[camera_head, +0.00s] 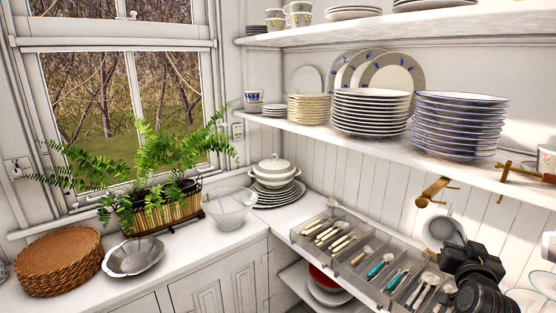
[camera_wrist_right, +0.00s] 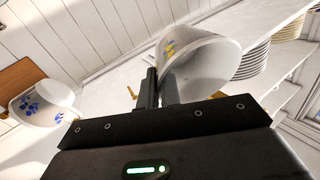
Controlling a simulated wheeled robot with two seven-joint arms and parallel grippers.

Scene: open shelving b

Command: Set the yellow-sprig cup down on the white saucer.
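The yellow-sprig cup (camera_head: 438,232) is white and hangs tilted in front of the panelled wall, below the middle shelf. In the right wrist view the cup (camera_wrist_right: 205,68) shows its yellow sprig beside the fingers. My right gripper (camera_head: 468,258) appears shut on the cup's side; the exact contact is partly hidden. The gripper (camera_wrist_right: 160,88) also shows in the wrist view, with its fingers close together at the cup. I cannot single out the white saucer with certainty. My left gripper is not in view.
The middle shelf (camera_head: 320,133) holds plate stacks and is just above the cup. Wooden hooks (camera_head: 433,190) stick out nearby. A cutlery tray (camera_head: 345,262) lies on the counter below. A blue-sprig cup (camera_wrist_right: 42,103) is at the wrist view's left. A fern (camera_head: 150,165) stands by the window.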

